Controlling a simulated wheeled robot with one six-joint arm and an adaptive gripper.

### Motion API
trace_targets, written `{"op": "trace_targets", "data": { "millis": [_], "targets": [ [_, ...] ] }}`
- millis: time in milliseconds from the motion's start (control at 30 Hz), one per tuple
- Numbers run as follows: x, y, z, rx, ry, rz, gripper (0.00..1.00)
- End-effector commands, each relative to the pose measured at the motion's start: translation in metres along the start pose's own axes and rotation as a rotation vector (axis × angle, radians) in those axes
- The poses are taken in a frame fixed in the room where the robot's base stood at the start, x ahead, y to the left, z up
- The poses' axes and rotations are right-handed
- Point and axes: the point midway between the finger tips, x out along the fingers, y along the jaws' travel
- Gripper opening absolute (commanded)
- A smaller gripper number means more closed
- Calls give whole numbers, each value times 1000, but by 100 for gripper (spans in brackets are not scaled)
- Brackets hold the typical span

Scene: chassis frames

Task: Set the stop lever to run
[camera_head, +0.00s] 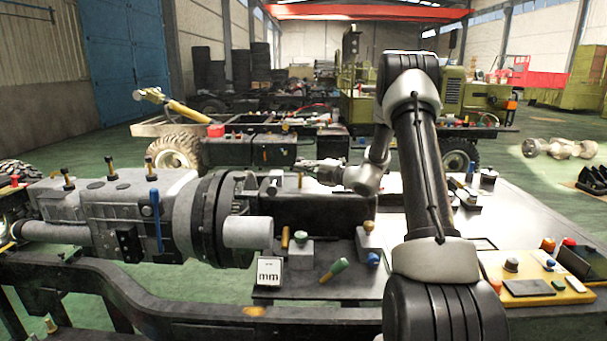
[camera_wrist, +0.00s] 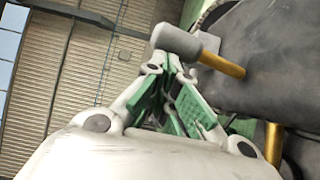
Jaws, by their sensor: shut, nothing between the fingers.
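My gripper (camera_head: 305,163) is at the middle of the head view, pointing left above a dark block (camera_head: 325,212). Its green-padded fingers (camera_wrist: 172,65) come together at the tips in the wrist view, shut and empty. Just beyond the tips is a lever-like part with a grey cylindrical end (camera_wrist: 177,40) and an orange-yellow rod (camera_wrist: 222,64). In the head view a small grey-headed part (camera_head: 276,177) stands left of the fingertips; I cannot tell if it is the same part. No label marks the stop lever, so I cannot tell which part it is.
Left is a grey gearbox (camera_head: 120,205) with a blue-handled lever (camera_head: 156,215). A yellow control panel (camera_head: 535,292) is at right. The grey tabletop (camera_head: 510,215) has bare room.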

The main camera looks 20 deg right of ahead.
Motion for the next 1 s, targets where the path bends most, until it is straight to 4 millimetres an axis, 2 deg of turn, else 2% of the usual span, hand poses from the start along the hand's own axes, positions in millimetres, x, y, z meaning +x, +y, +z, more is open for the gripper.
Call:
{"op": "trace_targets", "data": {
  "millis": [333, 1000],
  "targets": [
    [9, 6, 13, -3, 2, 1, 0],
    [12, 8, 18, -4, -1, 4, 0]
  ]
}}
